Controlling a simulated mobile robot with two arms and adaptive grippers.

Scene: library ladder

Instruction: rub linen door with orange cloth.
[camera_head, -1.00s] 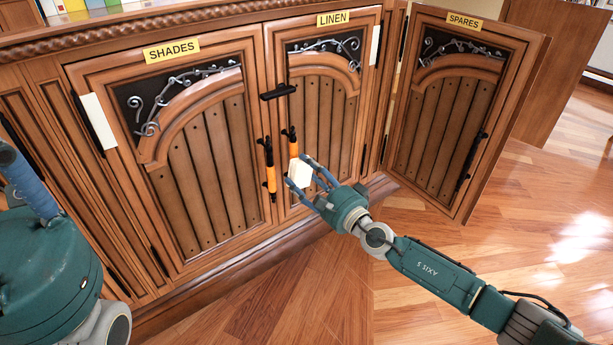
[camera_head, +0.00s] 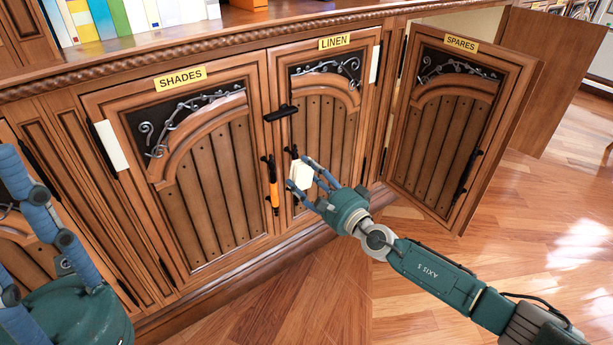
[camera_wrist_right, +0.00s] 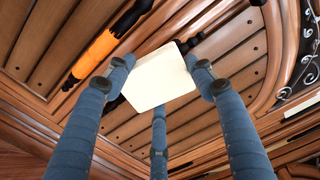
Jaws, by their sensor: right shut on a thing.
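The linen door (camera_head: 318,130) is the middle cupboard door, labelled LINEN, with wooden slats and black scrollwork; it looks shut. My right gripper (camera_head: 304,180) is shut on a flat white piece (camera_head: 300,175), held in front of the door's lower left, by its handle. The white piece also shows between the blue fingers in the right wrist view (camera_wrist_right: 158,80); I cannot tell whether it touches the door. No orange cloth is recognisable; orange shows on the shades door's handle (camera_head: 273,184). My left gripper (camera_head: 40,225) is at the left edge, its fingertips partly cut off.
The shades door (camera_head: 205,185) is shut on the left. The spares door (camera_head: 445,130) stands swung open on the right. A black catch (camera_head: 281,113) sits between the shades and linen doors. Books (camera_head: 130,18) stand above. The wooden floor (camera_head: 520,250) at right is clear.

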